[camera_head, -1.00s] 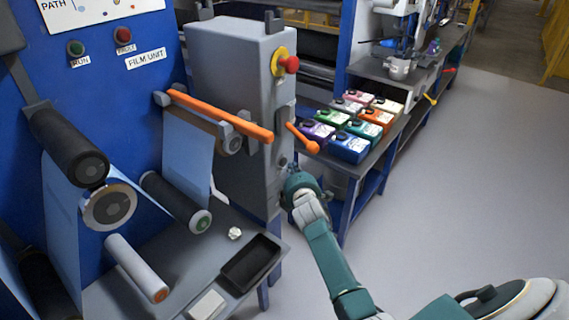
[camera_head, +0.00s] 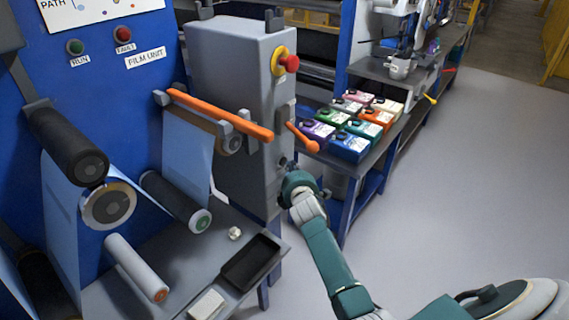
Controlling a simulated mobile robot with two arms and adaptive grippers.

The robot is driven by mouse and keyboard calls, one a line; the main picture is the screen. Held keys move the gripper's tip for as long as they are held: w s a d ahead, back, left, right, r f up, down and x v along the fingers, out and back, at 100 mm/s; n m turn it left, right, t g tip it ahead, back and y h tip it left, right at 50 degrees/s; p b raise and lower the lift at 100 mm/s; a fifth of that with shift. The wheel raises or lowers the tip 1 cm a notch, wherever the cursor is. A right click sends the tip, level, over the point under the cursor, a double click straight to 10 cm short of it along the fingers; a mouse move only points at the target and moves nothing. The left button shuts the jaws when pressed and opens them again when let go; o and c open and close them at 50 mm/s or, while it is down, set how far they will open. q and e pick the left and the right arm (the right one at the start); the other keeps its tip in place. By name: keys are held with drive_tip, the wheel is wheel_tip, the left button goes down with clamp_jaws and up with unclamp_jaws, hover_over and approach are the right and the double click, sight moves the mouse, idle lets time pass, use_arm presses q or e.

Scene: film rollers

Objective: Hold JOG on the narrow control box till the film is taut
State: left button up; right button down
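The narrow control box (camera_head: 228,105) is a tall grey cabinet beside the blue film unit. A red knob on a yellow ring (camera_head: 284,62) and an orange lever (camera_head: 303,138) are on its right side. My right gripper (camera_head: 288,168) is at the lower part of that side, close to a small round control. The JOG label cannot be read, and contact cannot be told. The fingertips are small and mostly hidden by the wrist. The light blue film (camera_head: 187,155) hangs below the orange bar (camera_head: 220,114); another stretch (camera_head: 62,215) runs by the left rollers. My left gripper is out of view.
A grey shelf below the rollers holds a black tray (camera_head: 251,262), a white block (camera_head: 206,305) and a small white piece (camera_head: 235,233). Several coloured boxes (camera_head: 350,146) stand on the bench behind my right arm. The floor (camera_head: 460,190) at right is clear.

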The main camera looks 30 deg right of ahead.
drive_tip(key=shift+w+a, duration=0.25)
drive_tip(key=shift+w, duration=0.25)
idle(3.0)
drive_tip(key=shift+s+r, duration=0.1)
drive_tip(key=shift+s, duration=0.05)
idle(0.9)
drive_tip(key=shift+s+d+p, duration=0.35)
drive_tip(key=shift+s+p, duration=0.05)
drive_tip(key=shift+s, duration=0.3)
drive_tip(key=s+p, duration=0.1)
drive_tip(key=s+d+p, duration=0.1)
drive_tip(key=s, duration=0.1)
drive_tip(key=s+d+p, duration=0.1)
drive_tip(key=shift+s, duration=0.3)
drive_tip(key=shift+f, duration=0.2)
